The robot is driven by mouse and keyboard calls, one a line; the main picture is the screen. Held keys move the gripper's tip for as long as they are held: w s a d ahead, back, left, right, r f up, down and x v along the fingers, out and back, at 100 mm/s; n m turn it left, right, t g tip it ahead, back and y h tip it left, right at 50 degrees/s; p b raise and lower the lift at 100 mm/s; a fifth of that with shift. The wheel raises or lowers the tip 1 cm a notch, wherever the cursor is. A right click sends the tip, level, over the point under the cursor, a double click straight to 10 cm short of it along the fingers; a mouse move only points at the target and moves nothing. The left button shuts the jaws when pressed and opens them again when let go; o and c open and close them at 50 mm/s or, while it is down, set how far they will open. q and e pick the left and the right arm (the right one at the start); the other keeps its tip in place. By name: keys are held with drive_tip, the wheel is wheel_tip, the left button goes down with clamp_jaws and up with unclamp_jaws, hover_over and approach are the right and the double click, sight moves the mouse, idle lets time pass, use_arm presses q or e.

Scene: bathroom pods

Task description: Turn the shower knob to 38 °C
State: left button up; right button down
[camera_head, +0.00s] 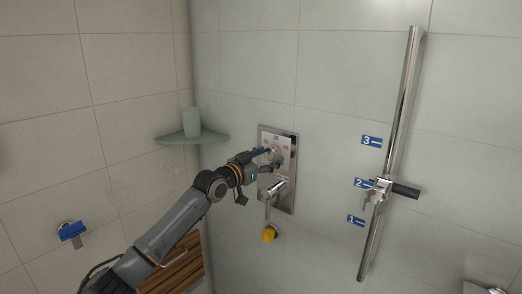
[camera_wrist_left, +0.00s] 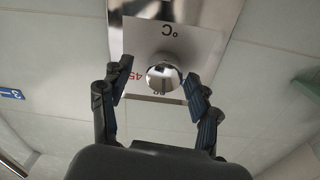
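The shower knob (camera_wrist_left: 164,74) is a round chrome knob on a label plate marked °C, with part of a red number showing. It sits on the upper part of a chrome wall plate (camera_head: 291,203). My left gripper (camera_wrist_left: 160,85) is open, with one finger on each side of the knob in the left wrist view. Whether the fingertips touch the knob I cannot tell. In the head view the left gripper (camera_head: 266,160) is at the knob and partly covers it. The knob's exact setting cannot be read. My right gripper is not in view.
A chrome lever (camera_head: 277,188) is below the knob, with a yellow fitting (camera_head: 269,233) under it. A green corner shelf (camera_head: 190,138) holds a pale cup (camera_head: 191,122). A vertical rail (camera_head: 392,150) with blue number tags stands at right. A wooden seat (camera_head: 176,269) is low at left.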

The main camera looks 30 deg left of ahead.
use_arm(q)
drive_tip(key=shift+a+r, duration=0.1)
drive_tip(key=shift+r, duration=0.1)
drive_tip(key=shift+s+a+f, duration=0.1)
drive_tip(key=shift+s, duration=0.35)
drive_tip(key=s, duration=1.1)
drive_tip(key=shift+s+a, duration=0.25)
drive_tip(key=shift+a, duration=0.1)
wheel_tip(320, 180, down, 6)
drive_tip(key=n+t+b, duration=0.2)
drive_tip(key=t+b, duration=0.2)
drive_tip(key=b, duration=0.4)
drive_tip(key=shift+t, duration=0.3)
drive_tip(key=p+x, duration=0.4)
drive_tip(key=x, duration=0.8)
drive_tip(key=shift+w+a+r, duration=0.1)
drive_tip(key=shift+w+r, duration=0.1)
drive_tip(key=shift+w, duration=0.1)
drive_tip(key=shift+w+r, duration=0.15)
drive_tip(key=shift+w, duration=0.55)
